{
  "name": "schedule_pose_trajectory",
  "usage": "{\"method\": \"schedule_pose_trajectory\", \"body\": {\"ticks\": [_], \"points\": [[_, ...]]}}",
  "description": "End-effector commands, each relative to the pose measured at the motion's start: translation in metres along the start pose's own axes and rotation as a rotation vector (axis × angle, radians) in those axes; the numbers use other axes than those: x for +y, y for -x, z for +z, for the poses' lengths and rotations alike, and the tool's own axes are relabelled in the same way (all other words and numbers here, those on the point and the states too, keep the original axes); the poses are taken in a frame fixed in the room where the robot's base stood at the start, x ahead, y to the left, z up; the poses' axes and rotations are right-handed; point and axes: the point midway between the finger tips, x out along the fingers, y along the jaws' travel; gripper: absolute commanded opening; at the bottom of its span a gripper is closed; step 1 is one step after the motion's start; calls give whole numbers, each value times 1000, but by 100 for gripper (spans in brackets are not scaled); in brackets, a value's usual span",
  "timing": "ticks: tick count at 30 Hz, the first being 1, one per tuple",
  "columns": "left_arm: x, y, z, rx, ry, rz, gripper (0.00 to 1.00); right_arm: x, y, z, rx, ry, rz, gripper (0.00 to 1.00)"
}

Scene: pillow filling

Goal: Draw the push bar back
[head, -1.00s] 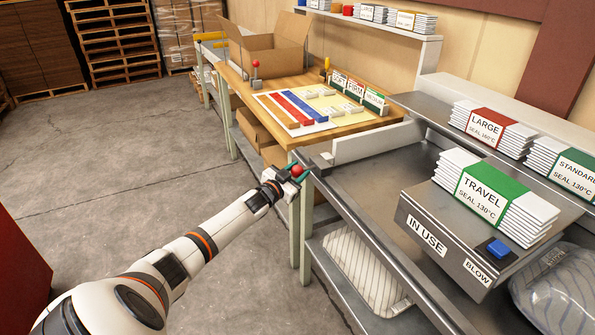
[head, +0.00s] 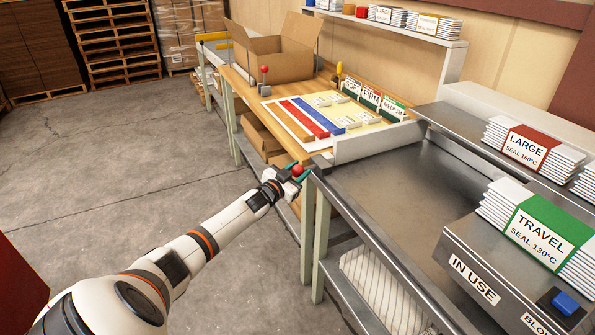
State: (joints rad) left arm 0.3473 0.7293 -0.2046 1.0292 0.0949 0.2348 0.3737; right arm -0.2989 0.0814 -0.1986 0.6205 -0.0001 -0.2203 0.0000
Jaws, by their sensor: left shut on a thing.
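My left gripper (head: 297,171) is at the bench's left edge, shut on the red knob (head: 298,169) at the bar's left side. Green fingertips show around the knob; the link between knob and bar is mostly hidden. My right gripper is out of view.
The box marked IN USE (head: 472,278) stands on the bench at right, with the TRAVEL stack (head: 538,232) on top. The bench top between it and the bar is clear. The wooden table (head: 285,135) lies beyond, carrying a cardboard box (head: 275,50) and coloured strips.

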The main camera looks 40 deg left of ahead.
Motion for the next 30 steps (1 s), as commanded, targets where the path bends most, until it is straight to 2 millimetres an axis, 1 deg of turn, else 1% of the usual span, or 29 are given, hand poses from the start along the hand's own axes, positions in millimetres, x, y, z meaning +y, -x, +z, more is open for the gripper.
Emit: {"method": "schedule_pose_trajectory", "body": {"ticks": [1,2,3,5,6,16,20,23,30], "points": [[8,-1,3,0,-3,13,0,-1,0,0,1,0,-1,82],[8,-1,3,0,-3,13,0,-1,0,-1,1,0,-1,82],[8,-1,4,0,-3,14,44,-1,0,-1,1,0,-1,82],[8,-1,4,-1,-4,14,54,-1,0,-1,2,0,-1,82],[8,-1,4,-1,-4,13,57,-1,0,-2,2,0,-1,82],[4,0,2,0,-4,7,57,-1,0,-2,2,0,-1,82],[4,7,1,2,-3,6,57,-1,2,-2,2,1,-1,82],[3,18,1,3,-2,5,57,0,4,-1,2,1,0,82],[4,59,1,3,-3,5,57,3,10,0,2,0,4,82]]}}
